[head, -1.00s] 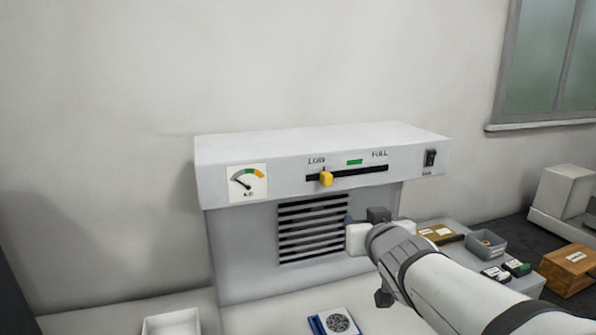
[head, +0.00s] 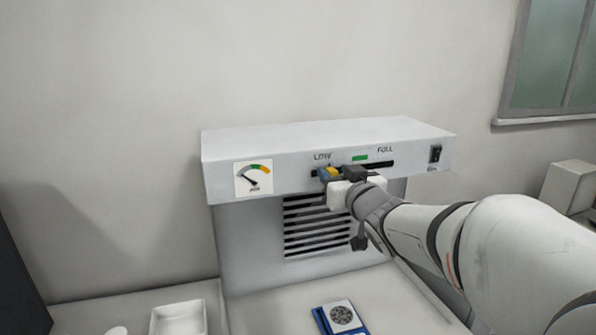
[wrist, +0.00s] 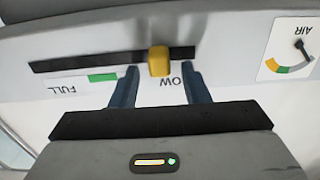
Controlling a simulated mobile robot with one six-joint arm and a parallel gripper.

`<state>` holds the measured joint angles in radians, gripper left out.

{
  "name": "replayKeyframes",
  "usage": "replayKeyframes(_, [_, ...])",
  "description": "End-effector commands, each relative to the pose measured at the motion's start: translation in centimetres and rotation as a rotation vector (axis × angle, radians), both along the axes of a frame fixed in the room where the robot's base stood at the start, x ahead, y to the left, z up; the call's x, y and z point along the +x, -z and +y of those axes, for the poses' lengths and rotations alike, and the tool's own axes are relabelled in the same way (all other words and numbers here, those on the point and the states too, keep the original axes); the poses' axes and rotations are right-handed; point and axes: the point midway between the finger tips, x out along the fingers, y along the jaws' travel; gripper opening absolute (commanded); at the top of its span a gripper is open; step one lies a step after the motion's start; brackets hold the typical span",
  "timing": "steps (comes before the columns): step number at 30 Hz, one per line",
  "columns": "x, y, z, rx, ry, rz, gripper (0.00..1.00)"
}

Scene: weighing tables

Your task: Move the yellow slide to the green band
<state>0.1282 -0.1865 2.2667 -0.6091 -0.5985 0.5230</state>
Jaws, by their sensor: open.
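The yellow slide (head: 334,171) sits in a dark horizontal slot near its LOW end, on the front of a pale hood. In the wrist view, which is upside down, the slide (wrist: 159,61) stands between the two blue-grey fingers of my gripper (wrist: 160,85), with a gap on each side. My gripper (head: 338,173) is open at the slide and partly covers it in the head view. The green band (head: 360,157) is a short mark above the slot, right of the slide; it also shows in the wrist view (wrist: 102,77), left of the fingers.
A dial marked AIR (head: 254,178) has its needle left of the green part. A dark switch (head: 435,154) is at the hood's right end. A vent grille (head: 315,228) is below the slot. A white tray (head: 178,318) and a blue item (head: 321,320) lie on the table.

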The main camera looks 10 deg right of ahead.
Motion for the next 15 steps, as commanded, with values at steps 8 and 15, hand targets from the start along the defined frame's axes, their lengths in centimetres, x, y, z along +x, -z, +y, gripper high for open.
replayKeyframes(8, [0.51, 0.03, 0.11, 0.0, 0.0, 0.0, 0.42])
replayKeyframes(15, [0.5, 0.03, 0.06, 0.0, 0.001, 0.0, 0.3])
